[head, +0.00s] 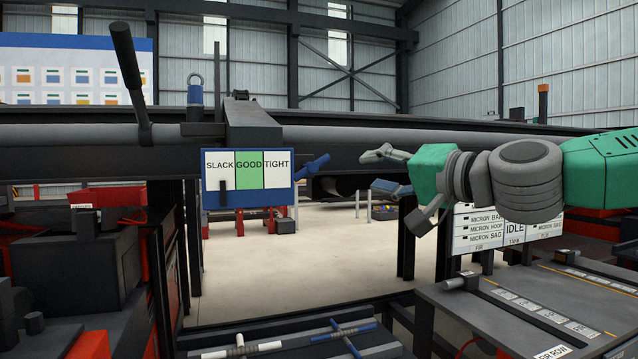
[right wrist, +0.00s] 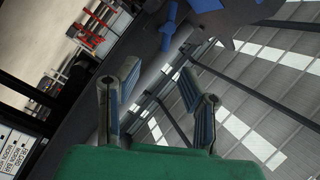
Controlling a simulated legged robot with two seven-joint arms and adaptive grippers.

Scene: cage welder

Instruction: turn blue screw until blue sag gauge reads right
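The blue sag gauge (head: 276,201) is a board marked SLACK, GOOD and TIGHT on the beam. Its dark pointer (head: 223,193) stands in the SLACK section, left of the green GOOD section. The blue screw (head: 314,166) has a cross-shaped handle and sticks out just right of the gauge. It also shows in the right wrist view (right wrist: 168,27), beyond the fingertips. My right gripper (head: 371,170) is open and empty, to the right of the screw and apart from it. Its spread fingers show in the right wrist view (right wrist: 159,72). My left gripper is not in view.
A dark horizontal beam (head: 75,150) crosses the view, with a black lever (head: 127,65) at left. White and blue cross handles (head: 341,334) lie on a dark surface below. Open floor shows beyond the beam.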

